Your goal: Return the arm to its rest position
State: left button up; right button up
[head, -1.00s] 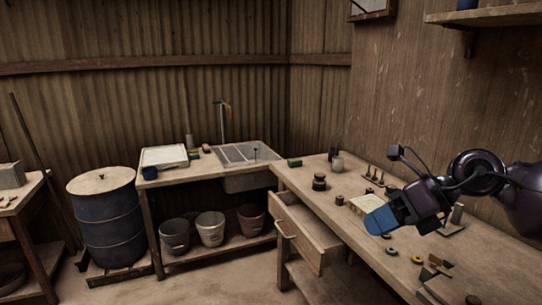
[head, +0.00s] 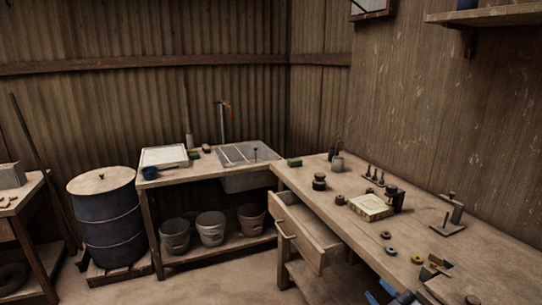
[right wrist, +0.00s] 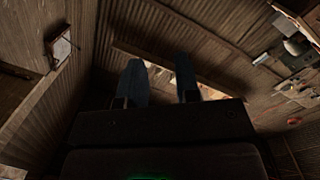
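My right gripper (head: 380,292) shows only as blue fingertips at the bottom edge of the head view, low in front of the workbench. In the right wrist view its two fingers (right wrist: 161,80) stand apart with nothing between them, so it is open and empty. My left gripper is in neither view.
The workbench (head: 480,262) at the right bears a pale square tile-like block (head: 370,207), dark weights and small rings. Its drawer (head: 300,238) stands open into the floor space. A sink (head: 250,180), buckets and a barrel (head: 108,225) stand further left.

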jog(key=s+d+f+m+g+h, duration=0.2)
jog(key=s+f+m+g, duration=0.1)
jog(key=s+f, duration=0.7)
jog(key=s+d+f+m+g+h, duration=0.2)
jog(key=s+f+m, duration=0.4)
jog(key=s+f, duration=0.5)
jog(key=s+h, duration=0.1)
jog(key=s, duration=0.2)
jog(key=shift+s+d+f+m+g, duration=0.2)
jog(key=shift+d+f+m+g, duration=0.1)
jog(key=shift+g, duration=0.1)
